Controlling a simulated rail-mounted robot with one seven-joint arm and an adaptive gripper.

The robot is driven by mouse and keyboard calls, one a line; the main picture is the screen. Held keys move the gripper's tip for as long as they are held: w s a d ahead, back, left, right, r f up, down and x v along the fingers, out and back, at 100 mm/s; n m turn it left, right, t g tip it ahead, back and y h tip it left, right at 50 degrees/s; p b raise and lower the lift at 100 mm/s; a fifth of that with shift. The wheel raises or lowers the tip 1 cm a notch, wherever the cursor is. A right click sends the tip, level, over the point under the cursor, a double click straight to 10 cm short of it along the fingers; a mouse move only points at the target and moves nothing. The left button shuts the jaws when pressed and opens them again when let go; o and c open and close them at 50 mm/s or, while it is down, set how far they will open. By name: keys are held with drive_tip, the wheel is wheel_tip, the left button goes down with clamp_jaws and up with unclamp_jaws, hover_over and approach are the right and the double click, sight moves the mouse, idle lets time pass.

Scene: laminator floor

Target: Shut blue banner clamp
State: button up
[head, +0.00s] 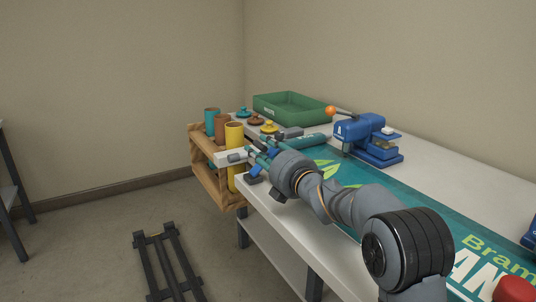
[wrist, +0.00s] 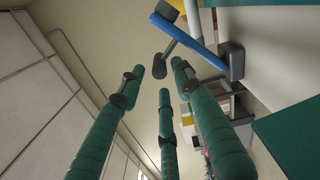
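The blue banner clamp shows at the top right of the wrist view as a blue bar (wrist: 188,36). The bar slants from a dark knob down to a dark block at the table edge, and a dark rod with a pad hangs beside it. In the head view, blue parts (head: 256,168) show beside my fingers at the table's near left end, partly hidden by them. My gripper (head: 258,152) has several green fingers, also in the wrist view (wrist: 159,80). They are spread with nothing between them. The fingertips are close to the clamp; whether they touch it I cannot tell.
The teal banner (head: 405,213) lies along the table. A blue press (head: 368,138) with an orange knob stands behind my arm, near a green tray (head: 290,107). A wooden rack (head: 207,177) with coloured tubes adjoins the table's left end. A dark stand (head: 168,264) is on the floor.

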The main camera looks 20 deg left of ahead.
drive_tip(key=shift+v, duration=2.4)
drive_tip(key=shift+w+d, duration=0.1)
